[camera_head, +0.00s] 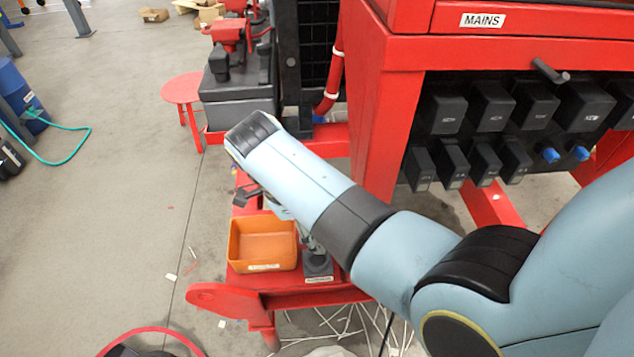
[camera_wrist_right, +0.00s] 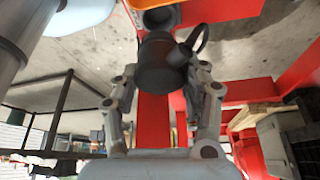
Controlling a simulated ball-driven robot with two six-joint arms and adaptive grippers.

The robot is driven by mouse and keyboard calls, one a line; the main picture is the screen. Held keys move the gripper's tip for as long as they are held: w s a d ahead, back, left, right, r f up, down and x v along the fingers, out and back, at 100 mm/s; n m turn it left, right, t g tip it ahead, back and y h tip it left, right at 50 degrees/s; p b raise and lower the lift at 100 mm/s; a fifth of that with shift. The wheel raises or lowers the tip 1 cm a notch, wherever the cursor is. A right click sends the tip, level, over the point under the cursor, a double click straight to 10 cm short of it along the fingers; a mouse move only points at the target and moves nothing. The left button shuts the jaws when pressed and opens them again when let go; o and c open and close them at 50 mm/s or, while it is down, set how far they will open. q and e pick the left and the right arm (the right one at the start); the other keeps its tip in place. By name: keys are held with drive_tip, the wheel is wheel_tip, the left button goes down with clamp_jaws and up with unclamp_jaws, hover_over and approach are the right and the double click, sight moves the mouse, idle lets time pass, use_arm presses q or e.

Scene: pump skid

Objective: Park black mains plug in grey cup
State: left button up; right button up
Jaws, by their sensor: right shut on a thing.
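The black mains plug (camera_wrist_right: 162,62) is between the two fingers of my right gripper (camera_wrist_right: 163,85) in the right wrist view, with a short dark cable curving off its right side. The gripper is shut on it. Past the plug, at the top edge, a round dark rim that looks like the grey cup (camera_wrist_right: 160,18) shows, partly cut off. In the head view the grey cup (camera_head: 318,268) stands on the red skid ledge, right of the orange tray. My right arm reaches over it and hides most of the gripper and the plug. My left gripper is not in view.
The orange tray (camera_head: 262,244) looks empty and sits close beside the cup. The red cabinet (camera_head: 385,110) with rows of black boxes (camera_head: 490,108) stands behind and right of my arm. A red stool (camera_head: 183,95) and open floor lie to the left.

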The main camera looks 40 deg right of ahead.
wheel_tip(320, 180, down, 3)
drive_tip(key=shift+r+b, duration=0.2)
drive_tip(key=shift+b, duration=0.8)
drive_tip(key=shift+r, duration=0.2)
drive_tip(key=shift+p, duration=0.3)
drive_tip(key=shift+p, duration=0.4)
drive_tip(key=shift+f+b, duration=1.1)
drive_tip(key=shift+f, duration=0.65)
drive_tip(key=o, duration=1.4)
drive_tip(key=shift+c, duration=0.2)
